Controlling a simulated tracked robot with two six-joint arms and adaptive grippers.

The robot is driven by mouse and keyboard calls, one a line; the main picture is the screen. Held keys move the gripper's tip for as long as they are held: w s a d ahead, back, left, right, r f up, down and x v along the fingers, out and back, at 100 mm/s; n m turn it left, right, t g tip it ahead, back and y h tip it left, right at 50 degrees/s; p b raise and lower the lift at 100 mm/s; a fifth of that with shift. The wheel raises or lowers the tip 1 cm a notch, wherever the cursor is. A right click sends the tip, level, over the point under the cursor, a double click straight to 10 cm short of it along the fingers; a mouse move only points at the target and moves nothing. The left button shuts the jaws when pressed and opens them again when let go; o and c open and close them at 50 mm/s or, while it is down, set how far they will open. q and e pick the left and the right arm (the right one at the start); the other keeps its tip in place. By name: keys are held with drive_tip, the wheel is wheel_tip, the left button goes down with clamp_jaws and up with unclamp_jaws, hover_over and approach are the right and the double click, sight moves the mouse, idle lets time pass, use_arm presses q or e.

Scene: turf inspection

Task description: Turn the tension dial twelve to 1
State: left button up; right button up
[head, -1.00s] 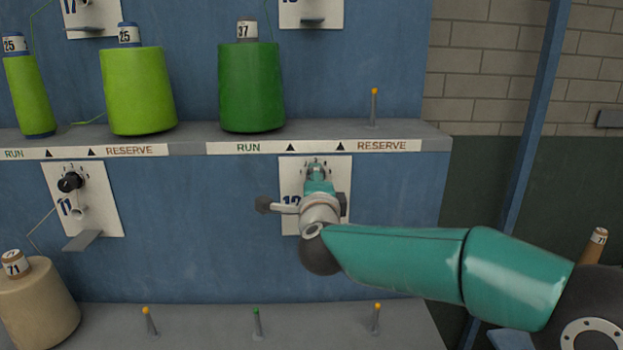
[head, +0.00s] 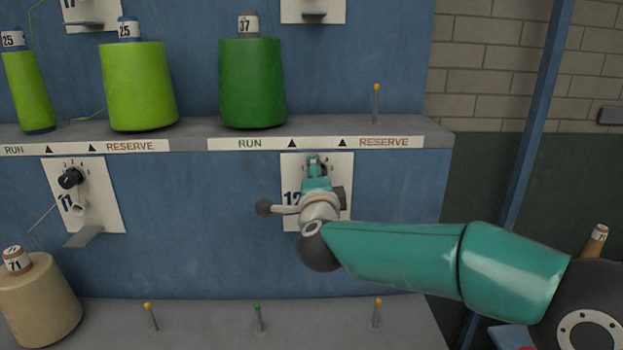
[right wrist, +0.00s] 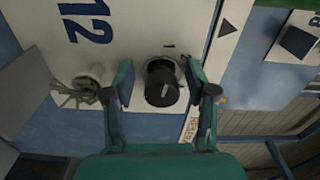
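The tension dial twelve is a black knob with a pale pointer line, on the white plate (head: 290,170) marked 12 under the green cone's shelf. In the right wrist view the dial (right wrist: 161,84) sits between the fingers of my right gripper (right wrist: 161,78). The fingers stand apart, one on each side of the knob, with a narrow gap visible at least on the left. In the head view my right gripper (head: 316,172) is in front of the plate and hides most of the dial. The scale numbers are mostly hidden. My left gripper is not in view.
A similar dial (head: 71,178) on plate 11 is at the left. A dark green cone (head: 252,85) and lime cones (head: 138,88) stand on the shelf (head: 190,133) above. A beige cone (head: 40,300) is low left. Several pegs (head: 258,318) rise from the lower shelf.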

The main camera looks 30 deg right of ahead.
drive_tip(key=shift+s, duration=0.15)
drive_tip(key=shift+s, duration=0.1)
drive_tip(key=v, duration=1.1)
drive_tip(key=shift+s+a, duration=0.3)
drive_tip(key=shift+f, duration=0.1)
